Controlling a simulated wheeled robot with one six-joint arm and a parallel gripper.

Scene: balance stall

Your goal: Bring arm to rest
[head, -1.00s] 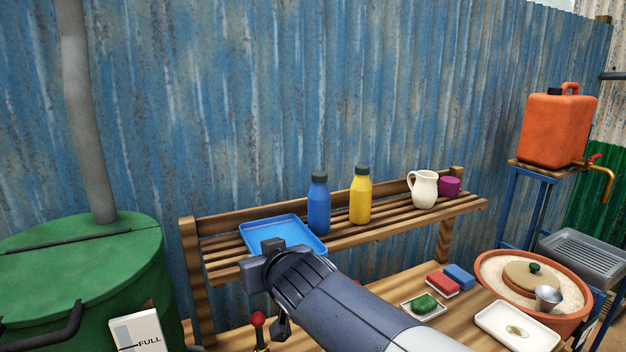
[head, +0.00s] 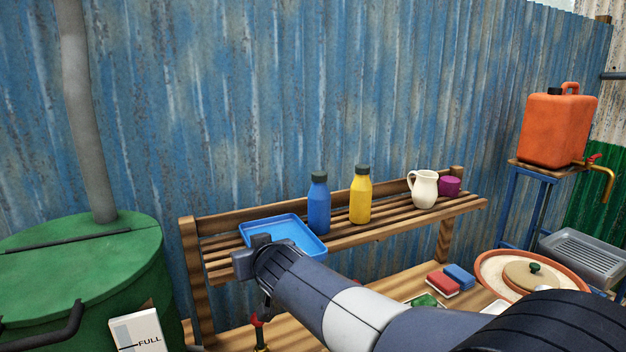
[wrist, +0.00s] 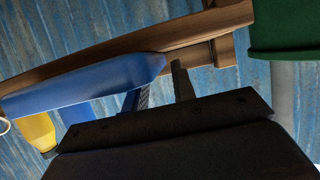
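My arm (head: 300,290) reaches in from the lower right of the head view, its end in front of the shelf and the blue tray. My gripper (wrist: 161,88) is mostly hidden there behind the wrist. In the wrist view, which looks upside down, its two dark fingers stand apart with only the wall and shelf behind the gap. Nothing is held. The blue tray (head: 290,229) lies empty on the slatted shelf (head: 395,226) and also shows edge-on in the wrist view (wrist: 80,88).
A blue bottle (head: 319,205), yellow bottle (head: 360,198), white jug (head: 424,190) and purple cup (head: 450,186) stand on the shelf. A green drum (head: 90,270) is at left. Sponges (head: 442,283) and a clay bowl (head: 488,270) are at right, partly behind my arm.

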